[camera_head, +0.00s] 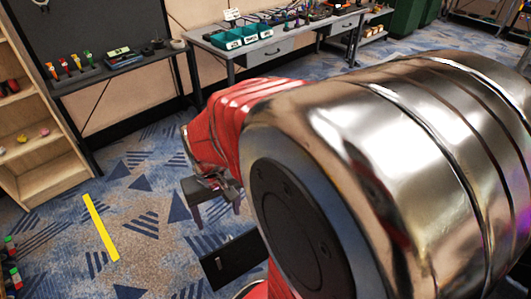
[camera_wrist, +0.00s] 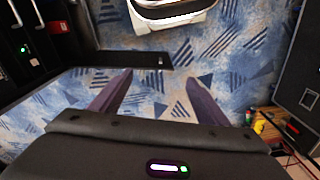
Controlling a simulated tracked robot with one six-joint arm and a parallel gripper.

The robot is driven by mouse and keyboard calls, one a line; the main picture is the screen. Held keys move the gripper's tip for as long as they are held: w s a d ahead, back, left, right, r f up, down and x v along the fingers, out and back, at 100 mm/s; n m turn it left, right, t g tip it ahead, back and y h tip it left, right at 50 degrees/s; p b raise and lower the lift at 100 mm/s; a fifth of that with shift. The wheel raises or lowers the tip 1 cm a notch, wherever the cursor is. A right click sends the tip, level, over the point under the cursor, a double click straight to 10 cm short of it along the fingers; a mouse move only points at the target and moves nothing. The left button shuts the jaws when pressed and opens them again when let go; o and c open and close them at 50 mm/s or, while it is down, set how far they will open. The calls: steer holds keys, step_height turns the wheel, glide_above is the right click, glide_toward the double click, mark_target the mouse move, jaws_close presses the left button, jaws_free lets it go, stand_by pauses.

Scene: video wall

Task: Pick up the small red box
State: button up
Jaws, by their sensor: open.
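My gripper (camera_wrist: 159,76) is open in the wrist view, with its two dark fingers apart and only patterned carpet between them. In the head view my gripper (camera_head: 212,188) hangs above the carpet, partly hidden by my own red and silver arm. A small red patch (camera_wrist: 58,27) shows on or beside the black equipment at upper left in the wrist view. I cannot tell whether it is the small red box. No red box can be made out clearly in the head view.
A wooden shelf (camera_head: 40,150) stands at the left, beside a dark table (camera_head: 125,70) with small items. A grey workbench (camera_head: 285,40) with teal bins (camera_head: 228,39) stands behind. A yellow strip (camera_head: 101,228) lies on the carpet. Open carpet surrounds it.

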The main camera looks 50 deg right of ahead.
steer(key=w+d+f+m, duration=0.1)
steer(key=d+f+m, duration=0.1)
steer(key=d+f, duration=0.65)
steer(key=d+f+m, duration=0.3)
steer(key=d+f, duration=0.1)
steer(key=f, duration=0.9)
steer(key=w+d+f+m, duration=0.1)
steer(key=d+f+m, duration=0.1)
steer(key=d+f, duration=0.6)
steer(key=s+d+f+m+h, duration=0.25)
steer(key=s+f, duration=0.25)
steer(key=f, duration=0.5)
steer(key=s+d+f+m+h, duration=0.1)
steer(key=s+d+f, duration=0.2)
steer(key=s+f, duration=0.5)
steer(key=s+d+f+m+h, duration=0.1)
steer(key=s+d+f+m, duration=0.15)
steer(key=f, duration=1.05)
steer(key=s+d+f+m+g+h, duration=0.1)
steer(key=s+d+f+h, duration=0.1)
steer(key=s+d+h, duration=0.25)
steer(key=d+r+h, duration=0.5)
steer(key=d+r, duration=0.3)
steer(key=r, duration=0.1)
steer(key=shift+w+r+m+g, duration=0.25)
steer(key=shift+r+m+g, duration=0.05)
steer(key=shift+r+m, duration=0.1)
steer(key=shift+x, duration=4.35)
